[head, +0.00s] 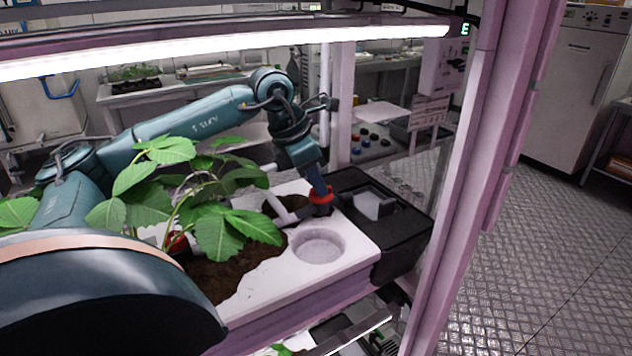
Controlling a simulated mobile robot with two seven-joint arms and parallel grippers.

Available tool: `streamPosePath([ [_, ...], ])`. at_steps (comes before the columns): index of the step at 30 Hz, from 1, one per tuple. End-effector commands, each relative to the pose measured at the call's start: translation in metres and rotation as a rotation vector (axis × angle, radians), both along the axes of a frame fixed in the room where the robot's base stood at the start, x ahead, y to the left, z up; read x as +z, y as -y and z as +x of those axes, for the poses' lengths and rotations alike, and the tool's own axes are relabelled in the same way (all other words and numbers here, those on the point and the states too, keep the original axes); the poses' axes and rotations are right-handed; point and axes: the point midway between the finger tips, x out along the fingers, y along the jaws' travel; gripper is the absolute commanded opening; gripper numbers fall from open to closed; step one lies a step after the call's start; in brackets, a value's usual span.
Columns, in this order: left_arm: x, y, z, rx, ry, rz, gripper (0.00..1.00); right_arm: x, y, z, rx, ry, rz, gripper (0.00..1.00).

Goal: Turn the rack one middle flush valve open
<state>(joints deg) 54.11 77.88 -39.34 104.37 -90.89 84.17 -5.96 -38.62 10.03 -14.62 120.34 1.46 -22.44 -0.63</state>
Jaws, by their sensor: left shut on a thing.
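A flush valve with a red top (321,197) stands at the end of a grey pipe on the white planter tray (352,243). My left gripper (320,188) reaches down to it from above, with its fingers shut on the red part. The fingers hide some of the handle, so I cannot tell exactly how far it is turned. My right gripper is not in view.
A leafy plant (215,200) grows from dark soil (222,275) left of the valve. Another red part (177,242) is half hidden behind its leaves. A black box (400,222) adjoins the tray. A pink rack post (478,170) rises at the right.

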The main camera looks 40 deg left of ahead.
Motion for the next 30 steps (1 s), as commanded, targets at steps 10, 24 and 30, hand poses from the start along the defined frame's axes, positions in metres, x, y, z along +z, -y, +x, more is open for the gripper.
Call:
streamPosePath([
  [10, 0.0003, 0.0014, -0.0006, 0.186, 0.001, 0.001, 0.00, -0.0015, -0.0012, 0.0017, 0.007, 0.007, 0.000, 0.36],
  [24, 0.0007, 0.0015, -0.0005, 0.243, 0.000, 0.000, 0.00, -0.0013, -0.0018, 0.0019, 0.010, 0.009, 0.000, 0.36],
  [30, 0.0007, 0.0014, -0.0005, 0.243, 0.001, -0.001, 0.00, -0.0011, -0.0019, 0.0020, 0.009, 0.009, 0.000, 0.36],
])
